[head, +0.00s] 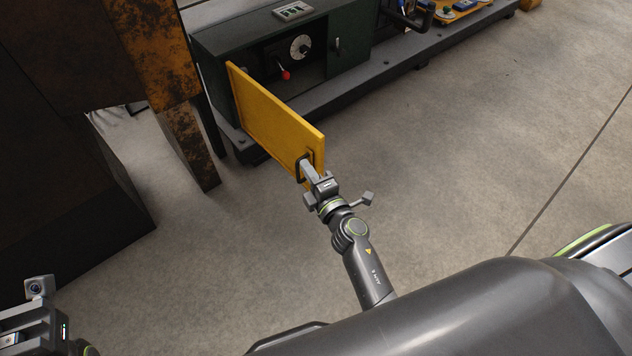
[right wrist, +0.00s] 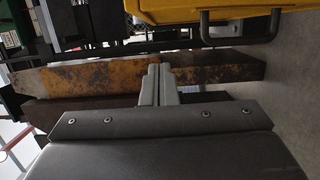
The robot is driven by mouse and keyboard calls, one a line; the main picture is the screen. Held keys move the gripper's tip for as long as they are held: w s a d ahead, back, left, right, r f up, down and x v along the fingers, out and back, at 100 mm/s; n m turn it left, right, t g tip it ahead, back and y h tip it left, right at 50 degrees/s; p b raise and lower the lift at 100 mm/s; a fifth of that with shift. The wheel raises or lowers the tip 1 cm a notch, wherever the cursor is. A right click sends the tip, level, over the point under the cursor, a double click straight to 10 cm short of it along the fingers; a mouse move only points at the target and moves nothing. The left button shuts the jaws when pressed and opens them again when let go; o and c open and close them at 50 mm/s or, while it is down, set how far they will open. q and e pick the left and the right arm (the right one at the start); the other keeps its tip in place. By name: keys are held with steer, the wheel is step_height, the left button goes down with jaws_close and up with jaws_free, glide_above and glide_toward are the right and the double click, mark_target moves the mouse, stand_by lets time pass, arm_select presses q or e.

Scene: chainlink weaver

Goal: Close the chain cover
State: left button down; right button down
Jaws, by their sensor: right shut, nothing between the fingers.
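The chain cover (head: 270,115) is a flat yellow panel standing swung open from the dark green cabinet (head: 350,40). Its far edge is at the cabinet and its near edge carries a dark handle (head: 299,170). In the right wrist view the cover (right wrist: 200,10) is at the top, with its handle (right wrist: 240,38) below it. My right gripper (head: 308,168) is at the cover's near end, by the handle. Its fingers (right wrist: 158,72) are shut and empty; I cannot tell whether they touch the panel. My left gripper (head: 38,322) shows partly at the lower left; its fingertips are hidden.
The cabinet opening shows a red-knobbed lever (head: 285,75) and a round dial (head: 300,47). A rusty yellow-brown post (head: 190,150) and a dark machine body (head: 60,190) stand left of the cover. The concrete floor to the right (head: 480,150) is clear.

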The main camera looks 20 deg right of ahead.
steer(key=w+d, duration=0.3)
steer(key=w, duration=0.2)
steer(key=shift+d+b, duration=0.15)
steer(key=shift+b, duration=0.2)
